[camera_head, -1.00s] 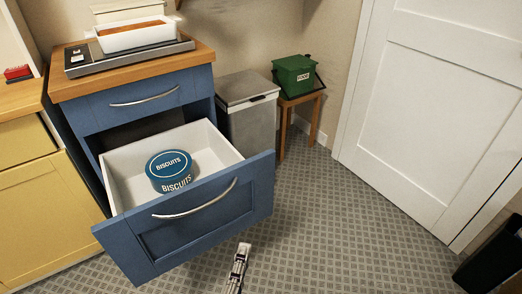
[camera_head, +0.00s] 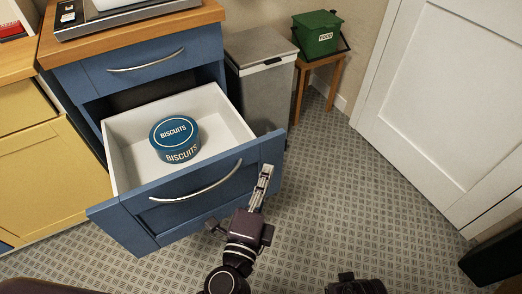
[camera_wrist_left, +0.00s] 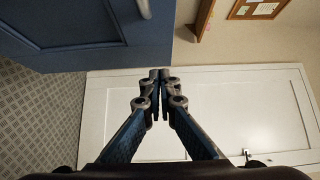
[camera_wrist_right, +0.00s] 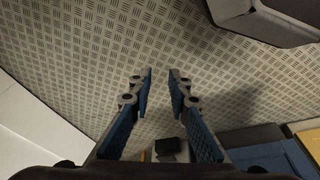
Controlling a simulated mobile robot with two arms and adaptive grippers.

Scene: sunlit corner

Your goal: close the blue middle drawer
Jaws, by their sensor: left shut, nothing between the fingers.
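The blue middle drawer (camera_head: 215,200) stands pulled well out of the blue cabinet, its white inside showing. A round blue biscuits tin (camera_head: 175,138) stands inside it. The drawer has a silver bar handle (camera_head: 197,183). My left gripper (camera_head: 267,169) is shut and empty, its tips in front of the right end of the drawer front; I cannot tell whether they touch it. In the left wrist view the closed fingers (camera_wrist_left: 160,73) are beside the blue drawer front (camera_wrist_left: 75,35). My right gripper (camera_wrist_right: 161,70) is open and empty over the floor in the right wrist view.
The cabinet's top drawer (camera_head: 130,66) is shut. A grey bin (camera_head: 263,90) and a wooden stool (camera_head: 303,90) with a green food caddy (camera_head: 318,35) stand right of the cabinet. Yellow cabinets (camera_head: 45,165) adjoin at left. The floor (camera_head: 370,200) before the white door is clear.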

